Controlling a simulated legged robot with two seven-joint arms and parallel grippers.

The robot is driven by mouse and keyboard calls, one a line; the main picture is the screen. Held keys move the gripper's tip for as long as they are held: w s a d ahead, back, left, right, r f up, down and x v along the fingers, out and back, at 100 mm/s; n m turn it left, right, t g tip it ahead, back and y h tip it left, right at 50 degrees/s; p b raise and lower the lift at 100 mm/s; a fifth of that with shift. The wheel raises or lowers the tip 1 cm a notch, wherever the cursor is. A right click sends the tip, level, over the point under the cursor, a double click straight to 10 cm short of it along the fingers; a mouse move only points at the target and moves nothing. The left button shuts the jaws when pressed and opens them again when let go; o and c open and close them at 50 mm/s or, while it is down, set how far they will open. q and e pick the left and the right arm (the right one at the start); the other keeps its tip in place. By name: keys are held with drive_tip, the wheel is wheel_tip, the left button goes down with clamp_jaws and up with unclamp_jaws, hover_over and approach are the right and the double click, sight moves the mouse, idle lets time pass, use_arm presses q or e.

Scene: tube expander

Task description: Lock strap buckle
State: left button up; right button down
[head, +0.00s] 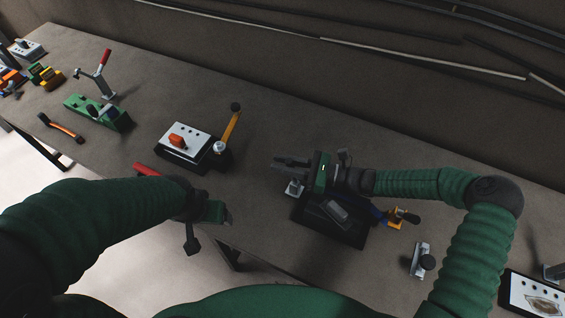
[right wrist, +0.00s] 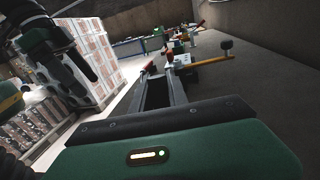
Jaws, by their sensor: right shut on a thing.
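The strap buckle fixture appears to be the black base (head: 318,222) with a grey buckle part on top, a blue strap to its right and a small silver bracket (head: 293,188) at its upper left. My right gripper (head: 288,163) is over the far left of this fixture, its fingers pointing left. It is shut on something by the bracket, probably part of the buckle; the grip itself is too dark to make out. The fingers also show in the right wrist view (right wrist: 164,78). My left gripper (head: 226,212) is at the table's front edge, left of the fixture; its jaws are unclear.
A green block (head: 100,112) stands far left.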

drive_tip(key=shift+r, duration=0.15)
idle(0.4)
drive_tip(key=a+f+h+p, duration=0.1)
drive_tip(key=h+p, duration=0.1)
drive_tip(key=p, duration=0.1)
drive_tip(key=w+a+f+g+h+p, duration=0.1)
drive_tip(key=a+h+p, duration=0.1)
drive_tip(key=p, duration=0.1)
drive_tip(key=a+f+m+g+h+p, duration=0.1)
drive_tip(key=h+p, duration=0.2)
drive_tip(key=p, duration=0.1)
drive_tip(key=shift+w+a+f, duration=0.2)
drive_tip(key=shift+w+f, duration=0.1)
drive_tip(key=shift+w, duration=0.05)
drive_tip(key=f+h+p, duration=0.1)
drive_tip(key=f+h, duration=0.1)
drive_tip(key=shift+w+a+f+g+h+p, duration=0.2)
drive_tip(key=shift+a+g+h+p, duration=0.1)
drive_tip(key=shift+g+p, duration=0.1)
drive_tip(key=shift+a+f+h, duration=0.15)
drive_tip(key=shift+f+h, duration=0.75)
drive_tip(key=shift+f, duration=0.05)
drive_tip(key=shift+f+m+g+h, duration=0.4)
drive_tip(key=shift+f+g+h, duration=0.1)
drive_tip(key=shift+f+h, duration=0.15)
drive_tip(key=shift+s, duration=0.1)
